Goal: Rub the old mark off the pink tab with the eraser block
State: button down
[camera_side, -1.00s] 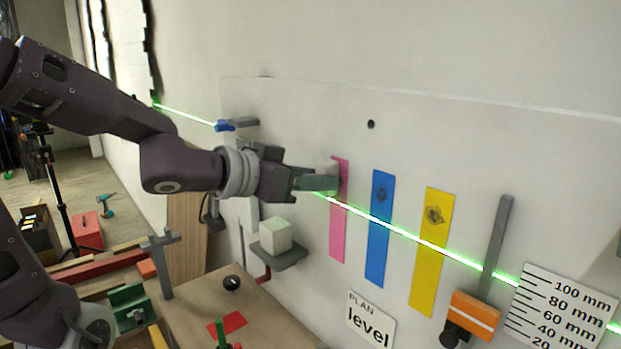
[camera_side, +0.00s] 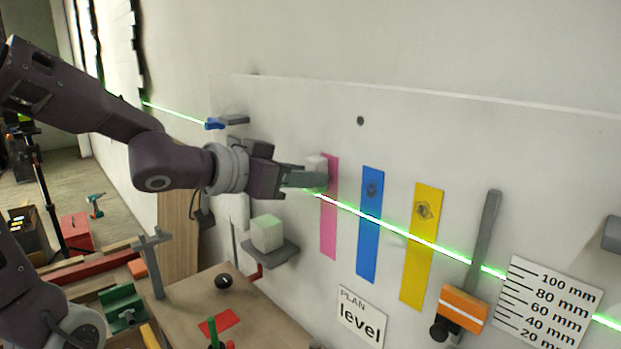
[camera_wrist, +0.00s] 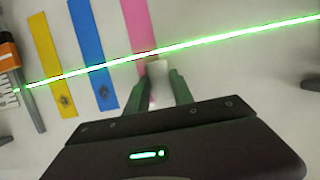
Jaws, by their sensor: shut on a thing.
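The pink tab (camera_side: 328,225) is a tall strip on the white wall panel, left of the blue and yellow strips. My gripper (camera_side: 318,180) is shut on a small white eraser block (camera_side: 315,163) at the tab's upper end. In the wrist view, the block (camera_wrist: 159,70) sits between the green fingers (camera_wrist: 158,92), over the end of the pink tab (camera_wrist: 138,30). Whether the block touches the tab is unclear. No mark shows on the visible part of the tab; the part behind the block and fingers is hidden.
The blue strip (camera_side: 369,230) and yellow strip (camera_side: 420,260) carry dark smudges. A green laser line crosses the panel. A pale cube (camera_side: 267,232) stands on a small shelf (camera_side: 275,255) below my gripper. An orange-and-grey slider (camera_side: 462,308) is at right.

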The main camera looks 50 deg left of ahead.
jog(key=shift+w+a+r, duration=0.1)
jog(key=shift+a+r, duration=0.05)
jog(key=shift+a, duration=0.25)
jog(key=s, duration=0.6)
jog(key=shift+d, duration=0.15)
jog(key=s, duration=0.3)
dwell(0.4)
jog(key=w, duration=0.6)
jog(key=shift+w, duration=0.4)
jog(key=shift+w, duration=1)
